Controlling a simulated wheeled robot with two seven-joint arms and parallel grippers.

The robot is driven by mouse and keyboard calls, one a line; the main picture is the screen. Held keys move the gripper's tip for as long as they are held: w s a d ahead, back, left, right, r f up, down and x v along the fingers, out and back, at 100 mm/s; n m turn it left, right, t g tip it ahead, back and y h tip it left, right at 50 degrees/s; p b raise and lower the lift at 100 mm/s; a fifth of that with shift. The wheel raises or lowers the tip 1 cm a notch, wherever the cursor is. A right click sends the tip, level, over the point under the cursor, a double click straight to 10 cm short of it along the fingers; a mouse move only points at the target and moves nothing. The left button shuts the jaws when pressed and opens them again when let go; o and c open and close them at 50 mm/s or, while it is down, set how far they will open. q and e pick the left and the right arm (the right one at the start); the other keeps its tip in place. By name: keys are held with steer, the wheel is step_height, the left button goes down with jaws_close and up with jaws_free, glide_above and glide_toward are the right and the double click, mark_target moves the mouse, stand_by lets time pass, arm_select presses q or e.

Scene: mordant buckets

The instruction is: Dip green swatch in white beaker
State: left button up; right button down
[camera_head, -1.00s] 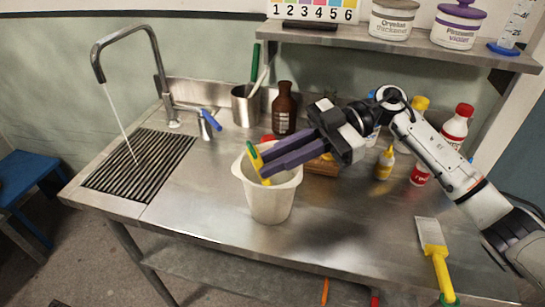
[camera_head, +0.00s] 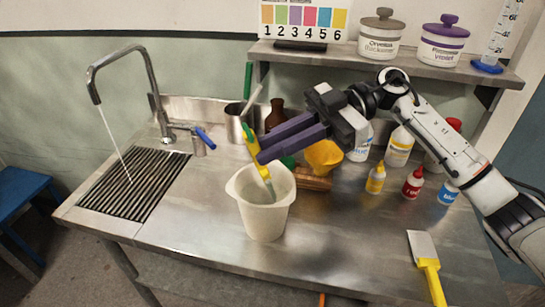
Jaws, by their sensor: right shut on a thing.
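The white beaker (camera_head: 264,220), a wide plastic jug with a flared rim, stands upright on the steel worktop. My right gripper (camera_head: 262,152) is above its back rim, shut on the green swatch (camera_head: 250,138). This narrow piece is green at the upper end, yellow where the fingers grip it, and greyish-green lower down. It hangs tilted, and its lower end shows inside the beaker's mouth. I cannot tell whether it touches liquid. My left gripper is not in view.
The sink grate (camera_head: 135,183) with a running tap (camera_head: 150,85) is at left. A brown bottle (camera_head: 275,113) and a steel cup (camera_head: 238,122) stand behind the beaker. Several small bottles stand at right. A yellow-handled scraper (camera_head: 424,252) lies front right.

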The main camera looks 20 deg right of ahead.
step_height(320, 180, up, 6)
stand_by(0.5)
stand_by(3.0)
steer(key=shift+r, duration=2.55)
